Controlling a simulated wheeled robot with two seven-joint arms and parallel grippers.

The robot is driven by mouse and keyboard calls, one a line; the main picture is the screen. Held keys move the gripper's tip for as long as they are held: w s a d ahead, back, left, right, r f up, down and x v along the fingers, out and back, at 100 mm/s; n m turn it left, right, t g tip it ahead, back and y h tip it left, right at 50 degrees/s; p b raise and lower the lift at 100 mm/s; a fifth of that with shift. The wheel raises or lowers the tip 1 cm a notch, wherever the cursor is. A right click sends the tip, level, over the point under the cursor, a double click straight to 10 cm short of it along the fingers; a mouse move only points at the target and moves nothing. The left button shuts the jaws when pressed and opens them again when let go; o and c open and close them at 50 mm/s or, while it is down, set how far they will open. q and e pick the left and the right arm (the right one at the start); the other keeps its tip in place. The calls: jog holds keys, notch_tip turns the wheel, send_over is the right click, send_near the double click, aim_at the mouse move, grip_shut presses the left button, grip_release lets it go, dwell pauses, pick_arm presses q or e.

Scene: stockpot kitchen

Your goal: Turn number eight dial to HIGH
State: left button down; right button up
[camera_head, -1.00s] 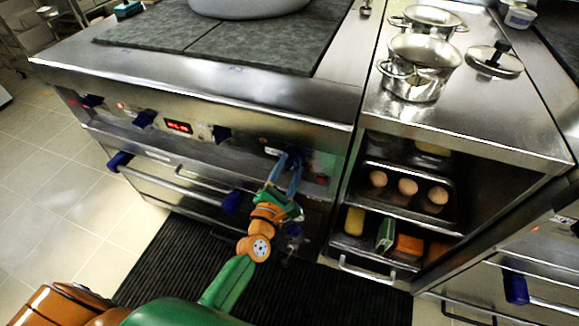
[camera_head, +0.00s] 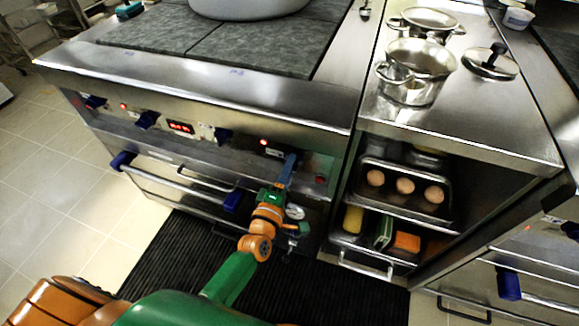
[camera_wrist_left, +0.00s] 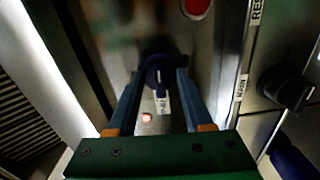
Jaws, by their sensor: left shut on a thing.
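A row of dark blue dials runs along the steel front panel of the stove (camera_head: 250,125) in the head view. My left gripper (camera_head: 290,158) is at the rightmost dial of this row, which it mostly hides there. In the left wrist view the two blue fingers stand on either side of this dark blue dial (camera_wrist_left: 156,72), and the gripper (camera_wrist_left: 158,82) is shut on it. A white label and a lit red lamp (camera_wrist_left: 147,117) show beside the dial. The number and the dial setting cannot be read. My right gripper is not in view.
Other dials sit to the left, one near the red display (camera_head: 181,127). An oven handle (camera_head: 175,190) sticks out below. Steel pots (camera_head: 415,90) stand on the counter at right, above shelves with eggs (camera_head: 405,186). A black mat (camera_head: 180,255) covers the floor.

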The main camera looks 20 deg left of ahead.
pick_arm(q)
jog(key=m+p, duration=0.1)
jog(key=m, duration=0.5)
jog(key=m+p, duration=0.1)
jog(key=m, duration=0.5)
jog(key=shift+m, duration=0.4)
jog(key=m, duration=0.6)
jog(key=shift+p, duration=0.4)
jog(key=m, duration=0.6)
jog(key=shift+m, duration=0.4)
jog(key=shift+c, duration=1.5)
grip_release()
jog(key=shift+s, duration=0.1)
